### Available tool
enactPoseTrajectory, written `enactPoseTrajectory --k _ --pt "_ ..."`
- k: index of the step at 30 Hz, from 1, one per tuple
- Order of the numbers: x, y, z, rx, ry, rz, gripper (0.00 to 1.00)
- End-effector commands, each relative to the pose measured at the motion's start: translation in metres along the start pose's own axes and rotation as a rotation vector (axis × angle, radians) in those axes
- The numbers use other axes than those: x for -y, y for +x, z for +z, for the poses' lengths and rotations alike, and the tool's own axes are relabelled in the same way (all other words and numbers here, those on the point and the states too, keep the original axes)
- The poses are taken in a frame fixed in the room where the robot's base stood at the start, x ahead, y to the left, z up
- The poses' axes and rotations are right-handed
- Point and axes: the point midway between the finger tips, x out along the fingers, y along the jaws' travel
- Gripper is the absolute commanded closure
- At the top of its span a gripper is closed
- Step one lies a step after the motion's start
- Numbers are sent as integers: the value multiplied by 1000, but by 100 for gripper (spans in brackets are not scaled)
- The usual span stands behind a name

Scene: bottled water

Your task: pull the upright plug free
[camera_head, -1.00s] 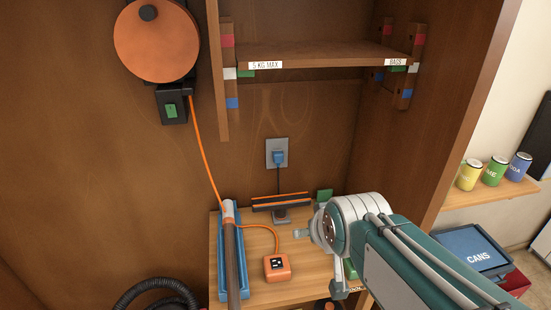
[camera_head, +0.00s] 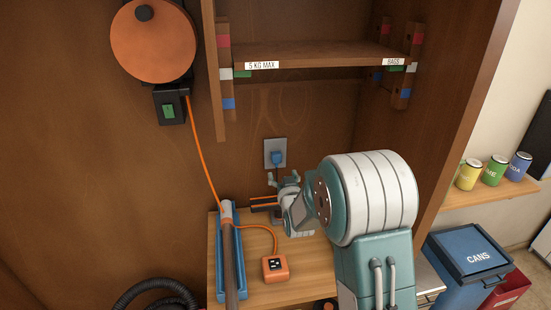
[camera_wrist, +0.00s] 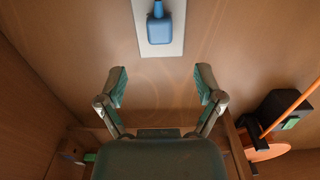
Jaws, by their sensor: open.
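The blue plug (camera_head: 277,158) sits in a grey wall plate (camera_head: 268,147) on the back panel of the wooden cabinet. The wrist view looks upside down. There the plug (camera_wrist: 159,28) is at the top, beyond my gripper (camera_wrist: 160,80), whose two fingers are spread wide with nothing between them.
Below is a wooden worktop (camera_head: 310,262) with an orange socket box (camera_head: 275,267) and a blue tray (camera_head: 219,262) holding a rod. A shelf (camera_head: 320,55) spans above the plug. An orange reel (camera_head: 152,42) hangs at upper left, its cord running down to the tray.

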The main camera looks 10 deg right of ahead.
Motion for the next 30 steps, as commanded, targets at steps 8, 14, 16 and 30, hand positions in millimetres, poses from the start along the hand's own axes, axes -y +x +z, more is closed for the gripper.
enactPoseTrajectory --k 8,14,16,30 --pt "1 2 2 -18 -1 0 14" --pt "1 6 2 -17 -1 0 14" --pt "1 11 3 -17 -1 0 14" --pt "1 69 2 -17 -1 0 14"
